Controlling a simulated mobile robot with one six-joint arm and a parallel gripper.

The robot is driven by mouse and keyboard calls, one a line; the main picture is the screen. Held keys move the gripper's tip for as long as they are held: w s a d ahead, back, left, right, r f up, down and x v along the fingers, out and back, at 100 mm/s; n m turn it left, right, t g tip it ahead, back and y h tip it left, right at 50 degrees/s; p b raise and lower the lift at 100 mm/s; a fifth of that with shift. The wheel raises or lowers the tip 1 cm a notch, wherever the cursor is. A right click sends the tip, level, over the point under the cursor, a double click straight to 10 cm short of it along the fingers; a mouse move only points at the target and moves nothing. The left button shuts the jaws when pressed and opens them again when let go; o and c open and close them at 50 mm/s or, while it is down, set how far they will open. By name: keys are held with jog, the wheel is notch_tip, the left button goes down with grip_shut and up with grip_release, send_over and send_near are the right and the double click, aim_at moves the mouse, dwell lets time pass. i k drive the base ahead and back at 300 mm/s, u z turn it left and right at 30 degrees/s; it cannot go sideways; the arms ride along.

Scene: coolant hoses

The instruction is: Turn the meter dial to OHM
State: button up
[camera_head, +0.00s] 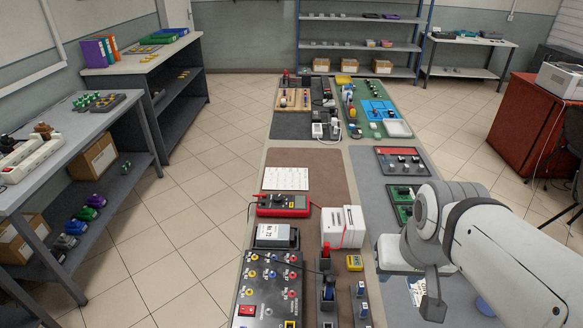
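The red multimeter (283,205) lies on the long bench, left of centre, with its leads running off both sides. A pale display (298,202) shows on its face. The dial and its OHM mark are too small to read from here, so I cannot tell the setting. My arm comes in from the lower right. The grey end piece at my gripper (433,303) hangs over the bench's right side, to the right of and nearer than the meter, well apart from it. Its fingertips are not clear, and I cannot tell whether it is open or shut.
A white box (343,227) stands right of the meter, and a grey power unit (276,237) sits just in front. A black panel with coloured sockets (267,290) lies nearer. A white sheet (286,178) lies behind. The brown mat (325,175) is bare right of the sheet.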

aim_at(278, 199)
jog(key=z, duration=0.15)
jog(key=k, duration=0.9)
jog(key=u, duration=0.55)
jog(key=i, duration=1)
jog(key=u, duration=0.05)
